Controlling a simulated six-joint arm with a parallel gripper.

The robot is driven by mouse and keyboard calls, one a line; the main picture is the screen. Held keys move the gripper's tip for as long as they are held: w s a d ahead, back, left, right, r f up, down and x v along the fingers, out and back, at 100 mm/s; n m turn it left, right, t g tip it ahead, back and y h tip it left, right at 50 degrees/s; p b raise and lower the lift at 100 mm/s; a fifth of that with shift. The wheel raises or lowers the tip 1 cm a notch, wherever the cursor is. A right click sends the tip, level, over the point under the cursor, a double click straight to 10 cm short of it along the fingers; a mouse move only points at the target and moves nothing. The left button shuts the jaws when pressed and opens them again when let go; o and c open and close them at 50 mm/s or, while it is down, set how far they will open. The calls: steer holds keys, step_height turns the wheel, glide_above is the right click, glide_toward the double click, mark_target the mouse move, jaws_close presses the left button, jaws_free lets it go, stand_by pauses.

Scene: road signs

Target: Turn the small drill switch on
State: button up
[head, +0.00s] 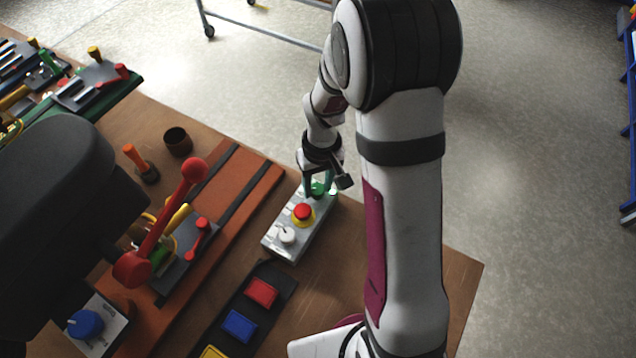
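A grey control box (279,243) lies near the right edge of the brown bench. It carries a white knob (286,235) at its near end, a red button (303,212) on a yellow ring, and a green part at its far end. My gripper (318,192) points down over that green part and partly hides it. I cannot tell whether it touches it or how far its fingers are apart. No label reading drill is legible. Another box with a blue knob (86,323) stands at the lower left, its position mark unclear.
A red-handled lever (165,225) rises left of the control box. Red (262,292) and blue (239,325) blocks sit on a dark strip in front. A dark rounded body covers the left.

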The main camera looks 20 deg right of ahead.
mark_target(321, 188)
steer(key=o, duration=0.3)
steer(key=shift+o, duration=0.2)
step_height(321, 188, up, 16)
steer(key=shift+d, duration=0.4)
steer(key=shift+f, duration=0.1)
